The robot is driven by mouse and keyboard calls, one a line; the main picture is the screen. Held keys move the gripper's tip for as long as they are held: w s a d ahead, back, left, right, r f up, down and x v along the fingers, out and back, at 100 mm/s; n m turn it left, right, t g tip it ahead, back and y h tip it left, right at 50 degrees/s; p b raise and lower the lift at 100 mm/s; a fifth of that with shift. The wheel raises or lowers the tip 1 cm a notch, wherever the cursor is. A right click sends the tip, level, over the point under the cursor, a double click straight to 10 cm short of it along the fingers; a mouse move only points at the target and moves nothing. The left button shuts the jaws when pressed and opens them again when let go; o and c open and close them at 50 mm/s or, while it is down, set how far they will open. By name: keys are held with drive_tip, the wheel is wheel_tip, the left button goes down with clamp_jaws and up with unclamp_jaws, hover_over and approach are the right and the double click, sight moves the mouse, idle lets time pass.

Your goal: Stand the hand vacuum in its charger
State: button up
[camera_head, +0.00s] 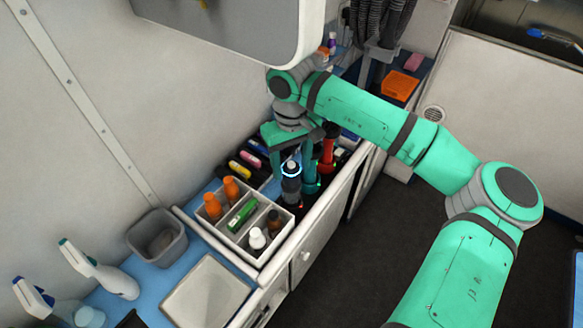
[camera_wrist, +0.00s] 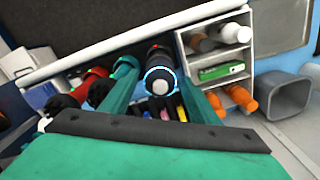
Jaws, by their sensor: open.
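Several upright cylindrical devices stand in a row near the counter's front edge. One is dark grey with a glowing blue ring (camera_head: 291,186), and it also shows in the wrist view (camera_wrist: 158,74). Beside it are a teal one (camera_head: 312,182) and a red one (camera_head: 328,150). I cannot tell for certain which is the hand vacuum. Small red and green lights show near their bases, but any charger is largely hidden. My gripper (camera_head: 291,168) is open above the row. In the wrist view its fingers (camera_wrist: 160,88) straddle the blue-ringed device, apparently without gripping it.
A white divided caddy (camera_head: 264,262) with orange bottles, a green box and other bottles stands close beside the row. Yellow and pink items (camera_head: 246,160) lie behind. A grey bin (camera_head: 182,243) and spray bottles (camera_head: 105,278) are further left. A cabinet (camera_head: 240,30) overhangs the counter.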

wheel_tip(320, 180, up, 10)
drive_tip(key=shift+r, duration=0.25)
idle(0.5)
